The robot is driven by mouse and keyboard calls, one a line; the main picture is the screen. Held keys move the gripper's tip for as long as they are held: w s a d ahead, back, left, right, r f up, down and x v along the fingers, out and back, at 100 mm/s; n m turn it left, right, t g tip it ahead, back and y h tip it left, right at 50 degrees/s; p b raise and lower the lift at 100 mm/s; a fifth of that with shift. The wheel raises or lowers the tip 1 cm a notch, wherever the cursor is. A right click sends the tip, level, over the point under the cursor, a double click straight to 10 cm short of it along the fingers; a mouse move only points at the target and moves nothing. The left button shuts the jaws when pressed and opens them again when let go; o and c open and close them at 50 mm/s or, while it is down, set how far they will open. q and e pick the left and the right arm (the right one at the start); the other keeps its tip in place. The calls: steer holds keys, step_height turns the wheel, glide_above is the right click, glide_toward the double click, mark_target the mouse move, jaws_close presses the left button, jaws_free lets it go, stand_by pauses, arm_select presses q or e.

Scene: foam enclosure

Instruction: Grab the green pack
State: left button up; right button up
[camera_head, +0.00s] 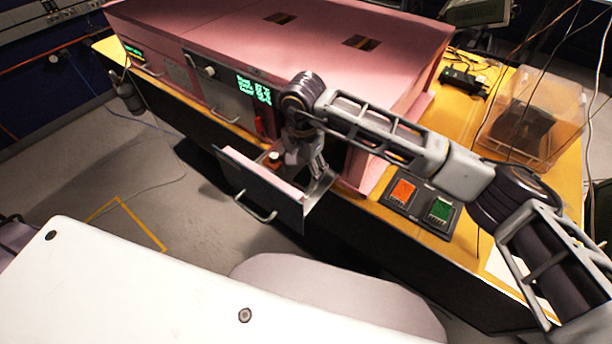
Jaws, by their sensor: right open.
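The green pack (440,210) lies in the right-hand slot of a black holder (421,208) on the yellow tabletop. An orange pack (403,190) lies in the slot beside it. My right gripper (316,172) is open and points down at the open drawer (275,214) of the pink enclosure. It is left of the green pack and apart from it. I see nothing clearly between its fingers. My right forearm passes above and behind the holder. My left gripper is not in view.
The pink enclosure (290,40) fills the back of the table (470,122). A small white-and-red item (274,157) shows at the drawer. A clear box (530,115) stands at the right with cables near it. A white surface (150,290) fills the lower left.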

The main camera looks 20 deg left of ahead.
mark_target(306, 179)
steer(key=shift+f+p, duration=0.35)
steer(key=shift+f, duration=1)
steer(key=c, duration=1.1)
